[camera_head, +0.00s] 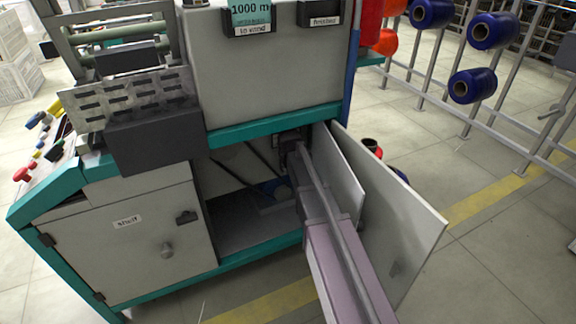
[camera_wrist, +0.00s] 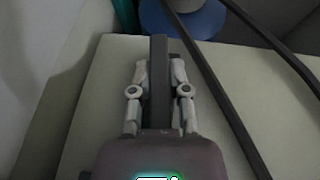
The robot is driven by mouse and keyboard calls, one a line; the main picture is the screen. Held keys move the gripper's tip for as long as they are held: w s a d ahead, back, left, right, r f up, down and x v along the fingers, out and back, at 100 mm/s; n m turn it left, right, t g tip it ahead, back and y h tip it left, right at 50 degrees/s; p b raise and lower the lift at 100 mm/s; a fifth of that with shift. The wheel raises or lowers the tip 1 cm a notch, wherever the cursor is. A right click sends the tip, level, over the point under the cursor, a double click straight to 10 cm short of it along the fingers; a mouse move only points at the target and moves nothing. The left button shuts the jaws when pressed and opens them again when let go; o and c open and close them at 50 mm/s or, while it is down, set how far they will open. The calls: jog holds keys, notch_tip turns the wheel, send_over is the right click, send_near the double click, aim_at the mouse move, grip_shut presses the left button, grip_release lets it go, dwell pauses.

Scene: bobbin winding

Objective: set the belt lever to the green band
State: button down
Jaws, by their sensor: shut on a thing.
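The belt lever appears to be the dark upright bar (camera_wrist: 159,70) in the wrist view. My gripper (camera_wrist: 160,75) is shut on this bar, with one pale finger on each side of it. In the head view my arm reaches into the open lower compartment of the machine, and the gripper end (camera_head: 291,142) is near the compartment's top right corner. The lever cannot be made out clearly there. No green band can be made out in either view.
A blue pulley (camera_wrist: 185,18) and dark belts (camera_wrist: 232,110) lie close beyond and right of my fingers. The open door (camera_head: 400,230) stands right of my arm. A closed cabinet door (camera_head: 130,245) marked "shelf" is at left. Yarn racks stand at upper right.

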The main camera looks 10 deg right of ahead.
jog(key=shift+g+y, duration=0.4)
jog(key=shift+y, duration=0.5)
jog(key=c, duration=0.6)
grip_release()
jog(key=shift+h, duration=0.4)
